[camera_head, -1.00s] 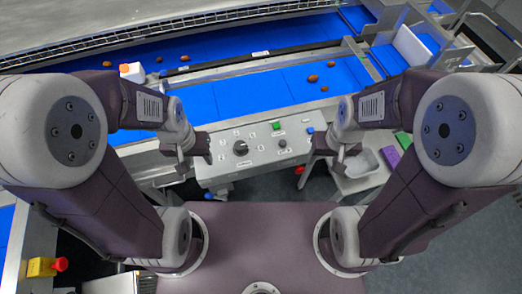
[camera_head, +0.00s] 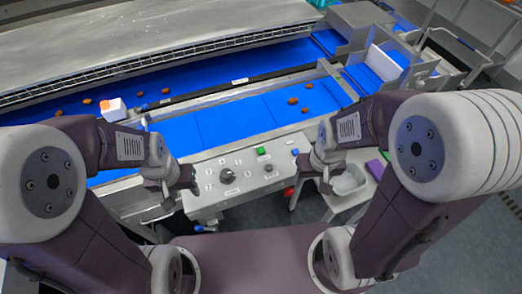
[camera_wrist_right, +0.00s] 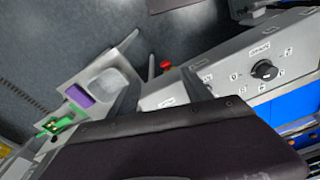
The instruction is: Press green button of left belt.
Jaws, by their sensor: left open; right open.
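A green button (camera_head: 261,151) sits on the grey control panel (camera_head: 215,197) in front of the near blue belt (camera_head: 232,119). A black knob (camera_head: 228,176) and a smaller grey knob (camera_head: 269,169) are on the same panel. I cannot tell whether this panel is the left belt's. My left gripper (camera_head: 190,182) is open at the panel's left edge, apart from the green button. My right gripper (camera_head: 325,180) is open beyond the panel's right end. The right wrist view shows part of the panel and the black knob (camera_wrist_right: 265,70); the green button is not visible there.
A blue button (camera_head: 295,152) is at the panel's right end, and a red button (camera_head: 289,191) is below it. A side stand holds a clear tray (camera_head: 350,180) and a purple block (camera_head: 375,169). Several dates lie on the belts. A white-orange block (camera_head: 113,109) stands behind my left arm.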

